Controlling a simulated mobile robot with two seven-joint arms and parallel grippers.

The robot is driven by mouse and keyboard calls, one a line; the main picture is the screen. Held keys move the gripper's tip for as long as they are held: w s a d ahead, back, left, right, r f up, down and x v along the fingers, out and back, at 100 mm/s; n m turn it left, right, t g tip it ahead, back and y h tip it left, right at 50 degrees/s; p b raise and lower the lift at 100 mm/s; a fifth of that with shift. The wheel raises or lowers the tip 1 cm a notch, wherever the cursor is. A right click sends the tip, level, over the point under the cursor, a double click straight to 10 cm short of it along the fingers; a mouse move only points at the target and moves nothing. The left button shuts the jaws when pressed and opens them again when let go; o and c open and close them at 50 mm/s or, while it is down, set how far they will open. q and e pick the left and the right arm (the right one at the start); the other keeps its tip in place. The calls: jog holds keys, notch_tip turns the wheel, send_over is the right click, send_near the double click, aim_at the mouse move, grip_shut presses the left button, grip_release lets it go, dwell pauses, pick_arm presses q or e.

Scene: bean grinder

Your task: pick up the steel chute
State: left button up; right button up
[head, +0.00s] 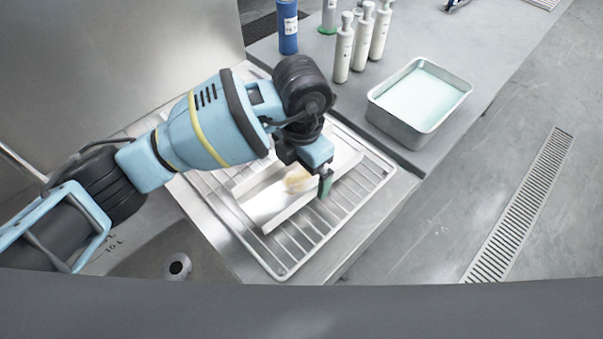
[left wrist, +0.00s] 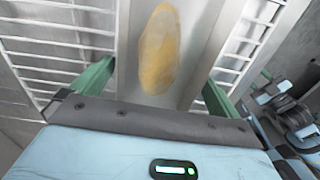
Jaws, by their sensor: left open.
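The steel chute (head: 270,202) is a long pale trough with raised side walls. It lies on a wire drying rack (head: 290,262), with a tan-brown stain (head: 298,182) on its floor. My left gripper (head: 322,188) is over the chute, and my arm hides part of it. In the left wrist view the chute (left wrist: 195,30) runs up between the two green fingers (left wrist: 152,85), which are open on either side of it. The stain (left wrist: 159,50) shows between them. I cannot tell whether the fingers touch the chute. My right gripper is not in view.
A metal pan (head: 420,100) with pale green contents stands right of the rack. White bottles (head: 362,42) and a blue bottle (head: 288,28) stand at the back. A sink basin with a drain (head: 179,266) lies left of the rack. The counter's right edge drops to the floor.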

aim_at(301, 179)
pick_arm(q)
jog(key=c, duration=1.1)
jog(key=shift+o, duration=0.2)
jog(key=shift+r, duration=0.1)
jog(key=shift+r, duration=0.55)
notch_tip(301, 179, up, 2)
jog(key=shift+s+r, duration=0.1)
jog(key=shift+r, duration=0.15)
jog(key=s+a, duration=0.1)
jog(key=s, duration=0.4)
jog(key=s+a, duration=0.1)
jog(key=s, duration=0.4)
jog(key=s+a+r, duration=0.1)
jog(key=s+a, duration=0.1)
jog(key=s, duration=0.3)
jog(key=shift+s+a, duration=0.1)
jog(key=shift+s, duration=0.05)
